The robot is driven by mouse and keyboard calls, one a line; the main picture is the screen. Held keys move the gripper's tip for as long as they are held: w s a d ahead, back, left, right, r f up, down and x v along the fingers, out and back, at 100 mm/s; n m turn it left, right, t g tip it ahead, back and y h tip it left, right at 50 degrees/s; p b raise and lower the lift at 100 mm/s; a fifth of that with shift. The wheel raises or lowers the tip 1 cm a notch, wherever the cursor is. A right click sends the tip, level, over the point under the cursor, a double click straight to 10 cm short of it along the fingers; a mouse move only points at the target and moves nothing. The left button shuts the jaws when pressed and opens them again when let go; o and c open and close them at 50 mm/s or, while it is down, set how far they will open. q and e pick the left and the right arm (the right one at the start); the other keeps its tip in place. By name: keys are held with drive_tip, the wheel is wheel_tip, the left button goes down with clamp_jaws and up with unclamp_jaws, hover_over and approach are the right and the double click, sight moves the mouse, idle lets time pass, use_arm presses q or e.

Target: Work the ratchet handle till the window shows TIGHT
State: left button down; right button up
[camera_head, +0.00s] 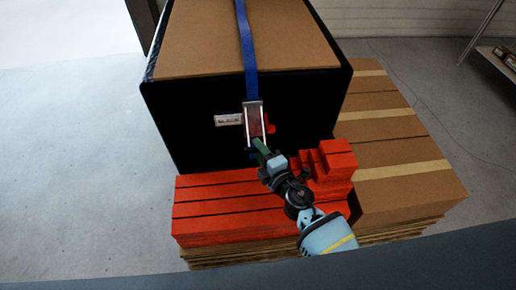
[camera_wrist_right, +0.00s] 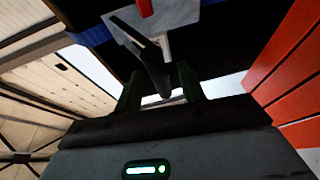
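The ratchet (camera_head: 255,120) is a grey metal frame with a reddish middle, on the front of a large black case (camera_head: 200,145). A blue strap (camera_head: 246,40) runs down over the case to it. The small white window (camera_head: 228,120) left of the ratchet seems to read SLACK. My right gripper (camera_head: 259,145) is at the ratchet's lower end. In the right wrist view its two green fingers (camera_wrist_right: 160,92) stand apart, with the grey handle (camera_wrist_right: 148,62) reaching down toward the gap between them. I cannot tell whether they touch it. My left gripper is out of view.
Red blocks (camera_head: 230,208) lie in front of the case, and stepped red blocks (camera_head: 325,160) stand just right of my right gripper. Brown cardboard (camera_head: 405,150) extends to the right. A shelf (camera_head: 495,65) stands at far right. The grey floor (camera_head: 80,170) at left is clear.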

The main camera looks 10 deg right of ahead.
drive_tip(key=shift+w+a, duration=0.2)
drive_tip(key=shift+w, duration=0.4)
clamp_jaws()
